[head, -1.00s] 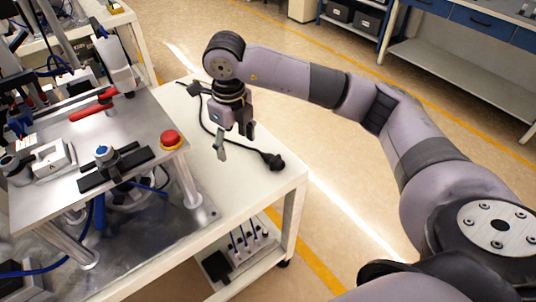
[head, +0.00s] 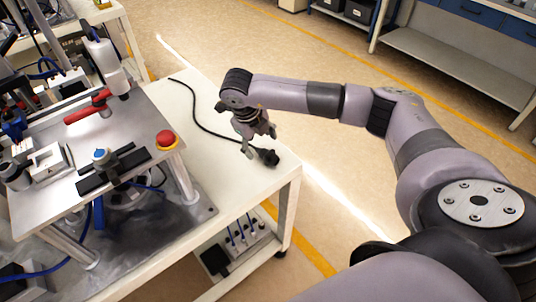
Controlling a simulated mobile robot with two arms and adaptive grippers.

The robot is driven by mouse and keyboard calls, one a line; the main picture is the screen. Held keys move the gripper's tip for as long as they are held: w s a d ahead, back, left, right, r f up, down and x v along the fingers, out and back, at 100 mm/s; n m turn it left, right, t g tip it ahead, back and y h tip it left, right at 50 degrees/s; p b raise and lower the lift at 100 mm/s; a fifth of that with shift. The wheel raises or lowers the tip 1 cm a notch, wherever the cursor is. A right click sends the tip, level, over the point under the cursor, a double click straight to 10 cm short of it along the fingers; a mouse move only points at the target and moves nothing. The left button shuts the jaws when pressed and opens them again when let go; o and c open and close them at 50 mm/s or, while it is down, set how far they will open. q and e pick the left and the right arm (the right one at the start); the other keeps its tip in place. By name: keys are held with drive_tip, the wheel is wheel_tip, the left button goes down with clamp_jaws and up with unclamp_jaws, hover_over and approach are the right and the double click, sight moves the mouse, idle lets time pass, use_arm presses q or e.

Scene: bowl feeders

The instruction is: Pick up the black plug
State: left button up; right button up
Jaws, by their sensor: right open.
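The black plug (head: 269,157) lies on the white table top near its right corner. Its black cable (head: 202,126) runs from it to the upper left across the table. My right gripper (head: 259,148) is open, with its fingers pointing down just above and beside the plug. One finger is left of the plug and the other is behind it; I cannot tell whether either touches it. My left gripper is not in view.
A metal fixture plate with a red button (head: 167,139) and a red lever (head: 88,107) stands on the table's left. The white table (head: 235,187) is clear around the plug. A lower shelf (head: 235,247) holds small items.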

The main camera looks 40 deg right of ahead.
sight(263, 151)
drive_tip(key=p+x, duration=0.1)
drive_tip(key=x, duration=0.4)
drive_tip(key=shift+c, duration=0.3)
clamp_jaws()
idle(0.5)
